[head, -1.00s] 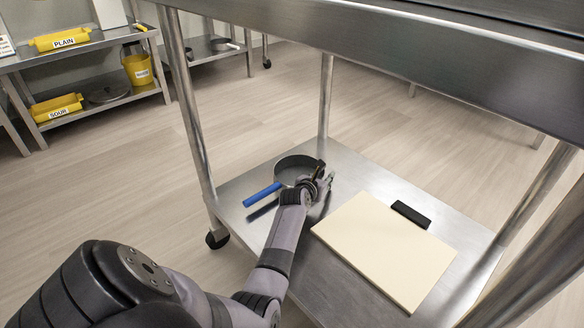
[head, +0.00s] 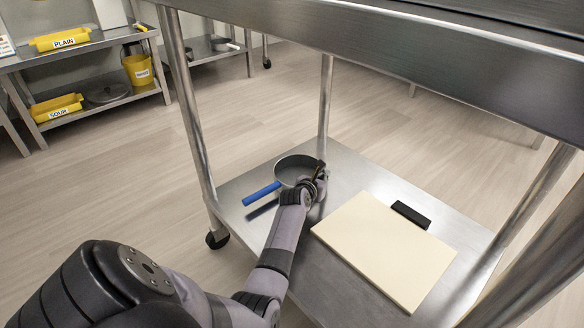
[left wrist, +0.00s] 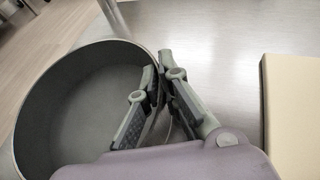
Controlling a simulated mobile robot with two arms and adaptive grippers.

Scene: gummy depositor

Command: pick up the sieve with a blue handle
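The sieve (head: 292,164) is a round grey pan with a blue handle (head: 262,194) pointing left and toward me, on the lower metal shelf. My left gripper (head: 320,172) is at the right side of its rim. In the left wrist view the sieve (left wrist: 75,100) fills the left side. There the left gripper (left wrist: 158,85) has one finger inside the wall and one outside, closed together on the rim. The contact spot is partly hidden by the fingers. My right gripper is in neither view.
A cream board (head: 385,250) and a black block (head: 411,215) lie right of the sieve on the shelf (head: 345,165). Table legs (head: 325,100) and the upper tabletop (head: 400,50) surround the space. Yellow containers (head: 138,69) stand on a far rack.

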